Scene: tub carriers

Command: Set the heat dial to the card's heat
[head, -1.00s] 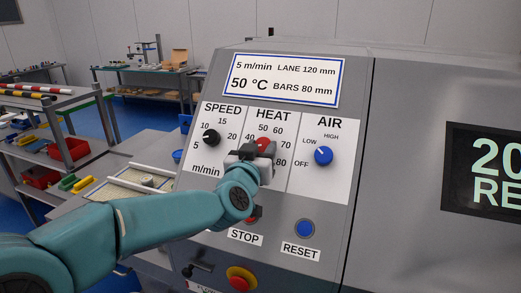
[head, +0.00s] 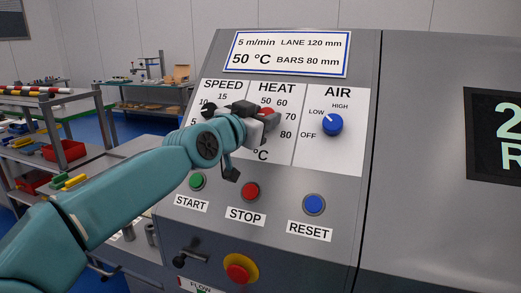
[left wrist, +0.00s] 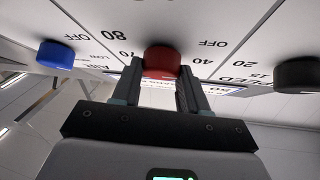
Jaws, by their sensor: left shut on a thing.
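The card (head: 287,53) on the panel reads 5 m/min, lane 120 mm, 50 °C and bars 80 mm. The red heat dial (head: 266,111) sits on the HEAT scale, mostly hidden behind my left gripper (head: 268,118) in the head view. In the left wrist view the red heat dial (left wrist: 162,61) is between the two fingers of my left gripper (left wrist: 163,78), which is shut on it. The dial's pointer is hidden, so I cannot tell its setting. My right gripper is not in view.
The black speed dial (head: 213,108) is left of the heat dial, partly behind my arm. The blue air dial (head: 332,125) is to the right. Below are the green start button (head: 197,181), red stop button (head: 250,191), blue reset button (head: 314,204) and red emergency knob (head: 238,274).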

